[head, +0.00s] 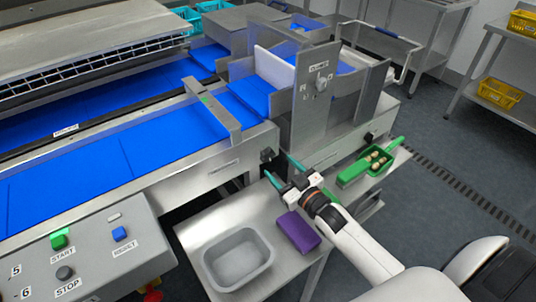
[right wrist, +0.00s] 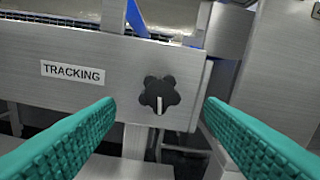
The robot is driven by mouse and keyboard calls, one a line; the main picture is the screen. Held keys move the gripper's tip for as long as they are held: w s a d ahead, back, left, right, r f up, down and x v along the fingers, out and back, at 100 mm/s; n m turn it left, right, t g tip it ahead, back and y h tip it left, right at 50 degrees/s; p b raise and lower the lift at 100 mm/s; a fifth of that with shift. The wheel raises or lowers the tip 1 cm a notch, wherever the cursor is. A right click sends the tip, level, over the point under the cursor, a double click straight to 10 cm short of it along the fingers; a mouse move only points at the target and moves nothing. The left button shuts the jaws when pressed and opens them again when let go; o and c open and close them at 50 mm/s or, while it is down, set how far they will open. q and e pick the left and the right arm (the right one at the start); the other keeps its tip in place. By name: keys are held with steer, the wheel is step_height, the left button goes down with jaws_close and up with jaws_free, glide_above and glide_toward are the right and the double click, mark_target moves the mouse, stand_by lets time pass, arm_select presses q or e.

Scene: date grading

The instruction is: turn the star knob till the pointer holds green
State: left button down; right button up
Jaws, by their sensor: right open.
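The black star knob (right wrist: 160,93) sits on the steel side plate, right of a TRACKING label (right wrist: 73,72). A white line on its face points straight down. In the head view the knob (head: 266,154) is small, at the end of the blue belt's frame. My right gripper (head: 281,171) is open, its teal fingers aimed at the knob. In the right wrist view the fingers stand left and right of the knob, apart from it. A grey bar (head: 223,115) over the belt carries a small green patch; I cannot make out a pointer there. My left gripper is not in view.
A steel side table holds a grey tub (head: 238,285) and a purple block (head: 297,231) below my right gripper. A green scoop (head: 371,160) with several dates lies to the right. A control panel (head: 92,255) with START and STOP buttons stands at lower left.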

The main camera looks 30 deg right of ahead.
mark_target(269, 157)
steer(key=w, duration=0.5)
steer(key=shift+a, duration=0.35)
steer(key=shift+w+a, duration=0.15)
steer(key=shift+w, duration=0.7)
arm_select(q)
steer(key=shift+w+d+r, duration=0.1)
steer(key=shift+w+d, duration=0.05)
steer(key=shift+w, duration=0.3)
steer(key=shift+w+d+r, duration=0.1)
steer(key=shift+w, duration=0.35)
arm_select(e)
steer(key=c, duration=1)
steer(key=shift+o, duration=0.2)
steer(key=shift+r+m+p, duration=0.15)
steer(key=shift+m+p, duration=0.85)
steer(key=shift+m, duration=0.1)
steer(key=shift+f+m, duration=0.2)
steer(key=shift+m, duration=0.8)
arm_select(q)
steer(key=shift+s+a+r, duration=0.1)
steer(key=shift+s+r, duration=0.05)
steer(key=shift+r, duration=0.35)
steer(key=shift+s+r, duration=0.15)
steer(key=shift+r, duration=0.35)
